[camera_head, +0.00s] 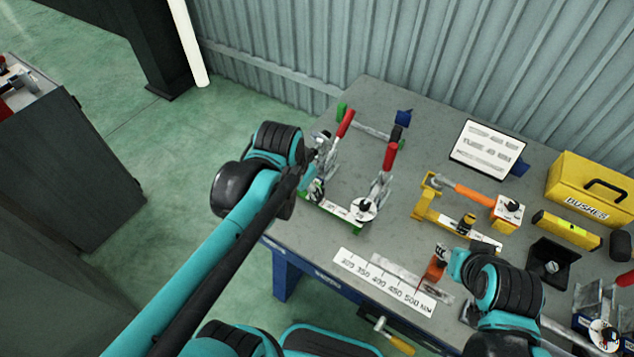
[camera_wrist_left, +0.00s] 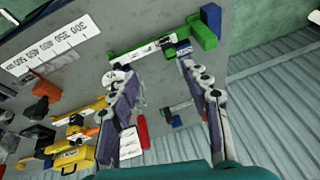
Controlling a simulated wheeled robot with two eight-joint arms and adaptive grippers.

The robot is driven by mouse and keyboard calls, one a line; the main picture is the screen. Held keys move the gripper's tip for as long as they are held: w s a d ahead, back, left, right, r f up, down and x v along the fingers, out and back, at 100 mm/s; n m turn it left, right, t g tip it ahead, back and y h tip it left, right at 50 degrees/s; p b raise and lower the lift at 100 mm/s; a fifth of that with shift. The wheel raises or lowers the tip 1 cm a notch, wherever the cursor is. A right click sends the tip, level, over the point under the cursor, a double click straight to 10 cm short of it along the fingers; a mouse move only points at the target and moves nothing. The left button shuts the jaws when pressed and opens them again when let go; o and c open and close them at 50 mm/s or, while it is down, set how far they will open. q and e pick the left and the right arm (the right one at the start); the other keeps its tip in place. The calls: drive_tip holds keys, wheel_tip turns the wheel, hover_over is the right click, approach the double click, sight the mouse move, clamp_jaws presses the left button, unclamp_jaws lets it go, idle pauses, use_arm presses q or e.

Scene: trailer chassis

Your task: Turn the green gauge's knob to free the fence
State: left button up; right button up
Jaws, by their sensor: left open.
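The green gauge (camera_head: 345,220) lies near the left end of the bench, with a pale scale strip along its base and red-handled metal clamps around it. In the left wrist view its green bar (camera_wrist_left: 135,52) lies beyond my fingertips, with a green and blue block at its right end. A small dark knob (camera_head: 317,192) shows at its left end, partly hidden by my gripper. My left gripper (camera_head: 314,172) is beside that end; its two fingers are open and empty in the left wrist view (camera_wrist_left: 152,70). My right gripper (camera_head: 452,262) is by an orange-and-black pointed tool (camera_head: 436,264); its grip is unclear.
A yellow gauge (camera_head: 430,205) with an orange-handled tool stands right of the green one. A ruler plate (camera_head: 385,282) lies at the front edge. A sign (camera_head: 487,148), yellow toolbox (camera_head: 592,188) and black box (camera_head: 550,262) crowd the right. A corrugated wall (camera_head: 400,50) closes the back.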

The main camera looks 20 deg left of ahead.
sight(317, 184)
use_arm(q)
drive_tip(key=w+f+m+g, duration=0.1)
drive_tip(key=w+f+m, duration=0.1)
drive_tip(key=w, duration=0.1)
drive_tip(key=w+f+m+g+p, duration=0.1)
drive_tip(key=w+f+m, duration=0.1)
drive_tip(key=w, duration=0.2)
drive_tip(key=w+f+m+g, duration=0.2)
drive_tip(key=w, duration=0.1)
drive_tip(key=shift+w+a+f+m+p, duration=0.2)
drive_tip(key=shift+w+m+p, duration=0.1)
drive_tip(key=shift+w+m, duration=0.1)
drive_tip(key=shift+w+f, duration=0.15)
drive_tip(key=shift+f, duration=0.15)
drive_tip(key=shift+w+f+m, duration=0.1)
drive_tip(key=shift+f+m, duration=0.15)
drive_tip(key=shift+m, duration=0.05)
wheel_tip(317, 184, down, 8)
drive_tip(key=shift+r+b, duration=0.15)
drive_tip(key=shift+b, duration=1.1)
clamp_jaws()
